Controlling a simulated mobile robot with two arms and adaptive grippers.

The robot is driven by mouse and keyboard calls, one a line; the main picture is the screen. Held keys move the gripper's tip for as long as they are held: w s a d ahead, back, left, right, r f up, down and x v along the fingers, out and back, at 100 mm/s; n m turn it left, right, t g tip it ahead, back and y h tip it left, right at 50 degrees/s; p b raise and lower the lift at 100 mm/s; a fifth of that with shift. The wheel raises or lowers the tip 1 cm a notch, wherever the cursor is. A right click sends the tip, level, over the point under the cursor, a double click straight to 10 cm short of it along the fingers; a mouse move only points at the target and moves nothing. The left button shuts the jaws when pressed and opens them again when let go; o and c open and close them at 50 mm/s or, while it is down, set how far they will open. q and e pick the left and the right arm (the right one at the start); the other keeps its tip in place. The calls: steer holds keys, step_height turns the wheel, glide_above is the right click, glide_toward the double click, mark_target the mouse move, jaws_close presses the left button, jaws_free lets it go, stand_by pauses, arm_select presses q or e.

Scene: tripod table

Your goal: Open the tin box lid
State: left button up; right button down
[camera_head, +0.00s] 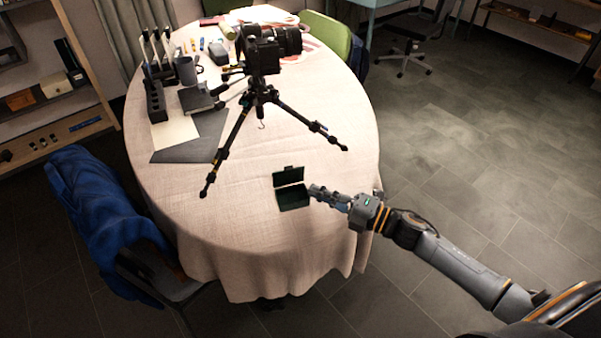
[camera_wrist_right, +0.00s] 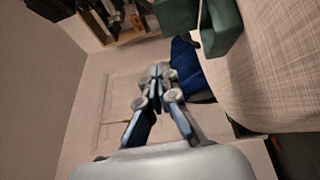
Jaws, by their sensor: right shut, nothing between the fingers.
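The small dark green tin box (camera_head: 292,197) stands on the cloth-covered table near its right front part. Its lid (camera_head: 288,176) is raised and stands up at the back of the box, so the dark inside shows. My right gripper (camera_head: 313,190) is just right of the box, shut and empty, with its fingertips close to the box's right side; I cannot tell whether they touch it. In the right wrist view the shut fingers (camera_wrist_right: 157,72) point past the green box (camera_wrist_right: 218,25), which is cut off at the top edge. My left gripper is not in view.
The round table (camera_head: 200,215) holds a camera (camera_head: 264,48) on a tripod (camera_head: 259,92) behind the box. A dark grey mat (camera_head: 190,143), a mug (camera_head: 186,70) and a black holder (camera_head: 155,100) are at left. A chair with a blue jacket (camera_head: 95,205) stands at left. The table front is clear.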

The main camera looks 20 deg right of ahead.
mark_target(301, 179)
steer(key=w+a, duration=0.2)
steer(key=w, duration=0.3)
steer(key=shift+w+a+r+p, duration=0.2)
steer(key=shift+a+p, duration=0.2)
steer(key=shift+w, duration=0.8)
